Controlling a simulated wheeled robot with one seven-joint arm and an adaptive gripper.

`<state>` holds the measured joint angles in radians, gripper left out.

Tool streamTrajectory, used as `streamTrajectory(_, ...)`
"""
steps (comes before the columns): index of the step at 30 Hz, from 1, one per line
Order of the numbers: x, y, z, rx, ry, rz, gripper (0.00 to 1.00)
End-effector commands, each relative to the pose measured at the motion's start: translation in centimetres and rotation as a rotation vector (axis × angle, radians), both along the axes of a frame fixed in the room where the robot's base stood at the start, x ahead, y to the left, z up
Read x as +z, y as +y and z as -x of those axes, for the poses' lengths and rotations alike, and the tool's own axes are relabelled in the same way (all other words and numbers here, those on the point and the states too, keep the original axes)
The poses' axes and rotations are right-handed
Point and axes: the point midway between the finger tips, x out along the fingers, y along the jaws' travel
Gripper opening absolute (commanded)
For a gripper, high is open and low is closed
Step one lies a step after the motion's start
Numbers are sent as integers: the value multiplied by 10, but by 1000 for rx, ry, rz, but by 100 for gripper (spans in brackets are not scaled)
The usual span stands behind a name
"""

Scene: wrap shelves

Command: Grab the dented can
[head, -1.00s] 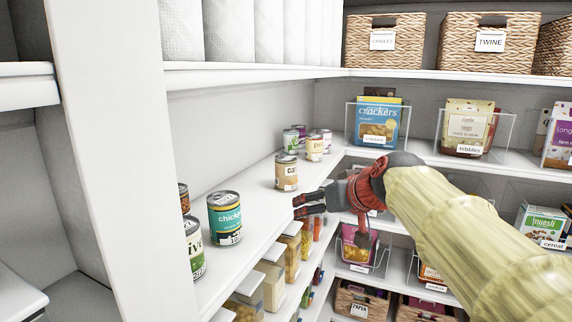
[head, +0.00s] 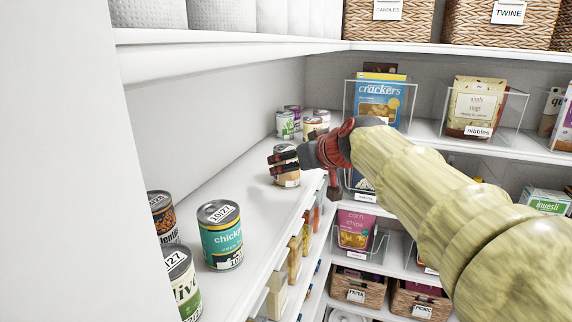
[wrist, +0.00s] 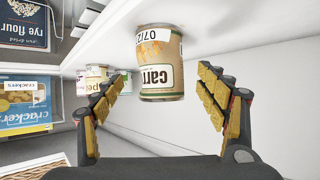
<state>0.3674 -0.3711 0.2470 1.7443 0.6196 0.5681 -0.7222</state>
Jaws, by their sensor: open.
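A tan can with a "carr" label (wrist: 160,62) is ahead between the fingers in the wrist view, and its side outline looks uneven, like a dent. In the head view the same can (head: 288,181) stands on the white shelf, partly hidden by my gripper (head: 271,164). My gripper is open, with its two padded fingers apart on either side of the can in the wrist view (wrist: 160,76). The fingers do not appear to touch it. I cannot tell the exact gap.
Several other cans (head: 285,124) stand farther back in the corner. A teal chicken can (head: 221,240) and two more cans stand nearer on the left. A clear bin with a crackers box (head: 379,103) is behind my gripper.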

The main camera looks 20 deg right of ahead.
Motion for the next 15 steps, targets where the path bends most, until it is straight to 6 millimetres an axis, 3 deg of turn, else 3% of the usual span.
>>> streamTrajectory(9, -17, 0, -38, 1, 1, 0, 74)
streamTrajectory(15, -20, -1, -44, -1, 0, 0, 74)
